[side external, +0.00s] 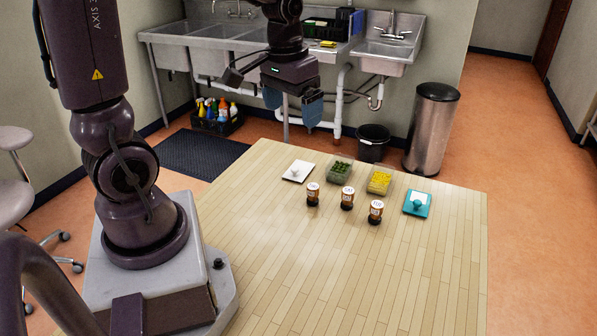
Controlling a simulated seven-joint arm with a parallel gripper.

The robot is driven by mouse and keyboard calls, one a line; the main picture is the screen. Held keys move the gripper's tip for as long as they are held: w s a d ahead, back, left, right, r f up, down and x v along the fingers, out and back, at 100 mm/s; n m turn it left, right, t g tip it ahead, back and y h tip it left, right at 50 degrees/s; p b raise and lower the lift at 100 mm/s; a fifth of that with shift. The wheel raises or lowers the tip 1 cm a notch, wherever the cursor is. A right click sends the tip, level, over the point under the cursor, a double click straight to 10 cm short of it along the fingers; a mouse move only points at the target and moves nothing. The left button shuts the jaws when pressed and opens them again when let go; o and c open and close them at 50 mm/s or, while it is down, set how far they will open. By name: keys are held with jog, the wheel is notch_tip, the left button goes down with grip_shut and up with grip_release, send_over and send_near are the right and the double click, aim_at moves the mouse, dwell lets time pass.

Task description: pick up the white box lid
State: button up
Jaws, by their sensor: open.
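Two clear boxes hold green (340,171) and yellow (379,181) pieces right of the lid. Three brown jars (347,198) stand in front of them. A teal lid (410,211) lies at the right. The table's front (330,280) is clear. Steel sinks stand behind.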

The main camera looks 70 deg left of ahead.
aim_at(296, 168)
jog(key=w+a+f+n+g, duration=0.15)
jog(key=w+a+f, duration=0.25)
jog(key=a+f, duration=0.45)
jog(key=w+a+f+n+t, duration=0.1)
jog(key=w+a+f+n, duration=0.2)
jog(key=a+f, duration=0.55)
jog(key=shift+g, duration=0.25)
jog(key=f, duration=0.7)
jog(key=a+f, duration=0.1)
jog(key=f, duration=0.2)
jog(key=shift+w+f, duration=0.1)
jog(key=shift+f, duration=0.05)
jog(key=shift+c, duration=0.3)
jog(key=c, duration=0.9)
